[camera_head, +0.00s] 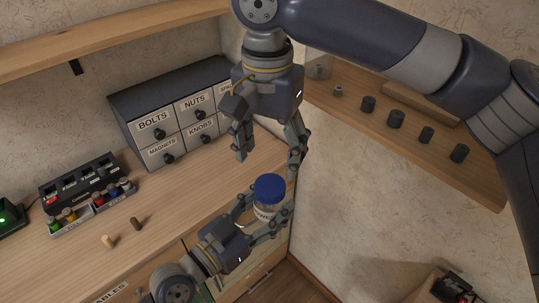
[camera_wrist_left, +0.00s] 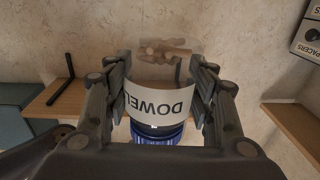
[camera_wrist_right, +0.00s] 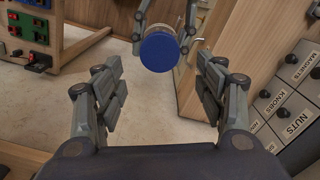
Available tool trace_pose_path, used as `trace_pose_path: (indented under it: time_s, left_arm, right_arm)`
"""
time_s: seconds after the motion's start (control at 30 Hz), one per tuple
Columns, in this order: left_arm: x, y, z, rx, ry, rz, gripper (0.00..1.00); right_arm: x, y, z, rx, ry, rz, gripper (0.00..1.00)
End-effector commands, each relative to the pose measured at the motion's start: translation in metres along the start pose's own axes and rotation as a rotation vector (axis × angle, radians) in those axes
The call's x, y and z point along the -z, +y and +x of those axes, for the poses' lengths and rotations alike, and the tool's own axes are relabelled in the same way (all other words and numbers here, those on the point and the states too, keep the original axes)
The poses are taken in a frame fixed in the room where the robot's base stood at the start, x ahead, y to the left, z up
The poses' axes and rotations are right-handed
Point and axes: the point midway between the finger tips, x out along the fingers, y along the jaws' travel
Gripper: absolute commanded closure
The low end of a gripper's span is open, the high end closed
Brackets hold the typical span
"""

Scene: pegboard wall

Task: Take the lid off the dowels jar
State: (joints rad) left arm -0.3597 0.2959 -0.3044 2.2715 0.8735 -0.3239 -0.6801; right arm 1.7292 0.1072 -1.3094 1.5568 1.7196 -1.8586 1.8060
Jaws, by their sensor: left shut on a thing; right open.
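The dowels jar (camera_head: 263,214) is clear with a white label and wooden dowels inside. Its blue lid (camera_head: 269,187) is on top. My left gripper (camera_head: 258,220) is shut on the jar's body from the front; in the left wrist view the fingers press on both sides of the label (camera_wrist_left: 160,101), which reads upside down. My right gripper (camera_head: 268,151) is open and empty, pointing down above the jar. In the right wrist view the blue lid (camera_wrist_right: 159,52) lies beyond and between the open fingertips, apart from them.
A drawer cabinet (camera_head: 170,120) marked bolts, nuts, magnets and knobs stands on the workbench (camera_head: 165,205), left of my right gripper. A tray of small coloured parts (camera_head: 92,207) and two loose pegs are farther left. A shelf (camera_head: 435,150) with several dark cylinders is at right.

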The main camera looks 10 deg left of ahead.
Motion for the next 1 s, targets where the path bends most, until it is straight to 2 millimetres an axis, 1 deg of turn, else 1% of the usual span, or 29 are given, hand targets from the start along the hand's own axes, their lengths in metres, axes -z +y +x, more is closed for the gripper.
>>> trace_pose_path:
  time_s: [0.3,0.43,0.6,0.87,0.9,0.97,1.0]
  left_arm:
    - [0.001,0.000,0.000,0.001,0.002,0.000,1.00]
    - [0.001,0.000,0.000,0.001,0.002,0.000,1.00]
    - [0.001,0.000,0.000,0.000,0.002,0.000,1.00]
    - [0.001,0.000,0.000,0.000,0.002,0.000,1.00]
    - [0.001,0.000,0.000,0.000,0.002,0.000,1.00]
    - [0.001,0.000,0.000,0.000,0.002,0.000,1.00]
    - [0.001,0.000,0.000,0.000,0.002,0.000,1.00]
  right_arm:
    - [0.000,0.001,0.049,-0.002,-0.003,-0.002,0.35]
    - [0.000,0.000,0.064,-0.001,-0.002,-0.002,0.35]
    - [0.000,0.000,0.074,0.000,-0.002,-0.002,0.35]
    - [0.000,0.000,0.075,0.000,-0.001,-0.002,0.35]
    - [0.000,0.000,0.075,0.000,-0.001,-0.002,0.44]
    - [0.000,0.000,0.075,0.000,-0.001,-0.002,0.58]
    - [0.000,0.000,0.075,0.000,-0.001,-0.002,0.67]
